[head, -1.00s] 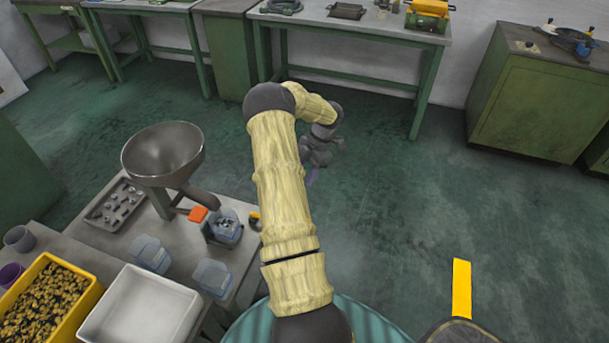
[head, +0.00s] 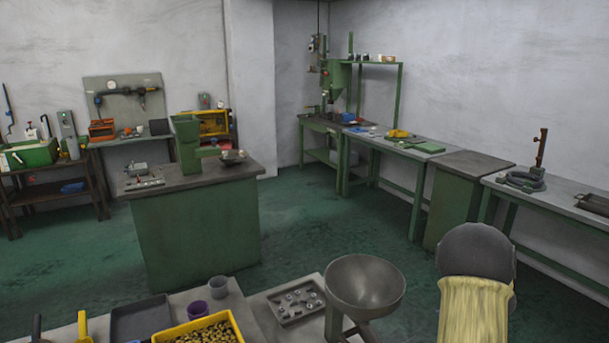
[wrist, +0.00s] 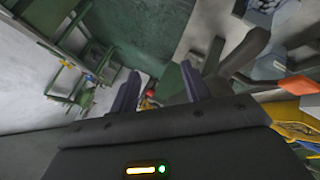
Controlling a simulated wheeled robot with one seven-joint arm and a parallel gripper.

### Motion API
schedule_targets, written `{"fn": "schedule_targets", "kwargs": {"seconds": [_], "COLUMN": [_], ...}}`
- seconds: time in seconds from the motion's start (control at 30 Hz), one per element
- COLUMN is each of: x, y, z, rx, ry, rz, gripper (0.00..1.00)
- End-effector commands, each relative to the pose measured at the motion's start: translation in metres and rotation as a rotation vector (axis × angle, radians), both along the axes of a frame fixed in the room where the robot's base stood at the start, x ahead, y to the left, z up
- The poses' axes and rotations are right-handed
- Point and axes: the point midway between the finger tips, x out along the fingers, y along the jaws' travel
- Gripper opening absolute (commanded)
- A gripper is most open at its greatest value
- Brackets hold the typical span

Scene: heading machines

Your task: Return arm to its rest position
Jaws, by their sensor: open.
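My gripper (wrist: 160,88) shows in the wrist view with its two dark fingers spread apart and nothing between them. In the head view my gripper is out of sight. Only a part of my arm (head: 475,285) shows there, a cream sleeve and a dark grey joint at the lower right, right of the metal funnel bowl.
The funnel bowl (head: 365,287) stands close to my arm. Beside it are a tray of small parts (head: 292,318) and a yellow bin rim (head: 190,331). A green machine cabinet (head: 195,235) stands at middle left. Benches (head: 440,162) line the right wall. Green floor (head: 310,215) between is clear.

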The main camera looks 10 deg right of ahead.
Motion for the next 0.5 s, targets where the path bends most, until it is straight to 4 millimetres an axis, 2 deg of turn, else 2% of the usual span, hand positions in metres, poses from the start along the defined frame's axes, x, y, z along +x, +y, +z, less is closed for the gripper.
{"fn": "schedule_targets", "kwargs": {"seconds": [0.03,0.1,0.27,0.37,0.5], "x": [0.005,0.008,-0.005,-0.025,-0.067], "y": [0.016,0.034,0.083,0.117,0.172], "z": [0.016,0.031,0.055,0.062,0.065], "rx": [0.010,0.031,0.102,0.157,0.242], "ry": [-0.031,-0.058,-0.060,-0.023,0.074], "rz": [-0.056,-0.144,-0.331,-0.436,-0.561], "gripper": [0.47,0.47,0.47,0.47,0.47]}}
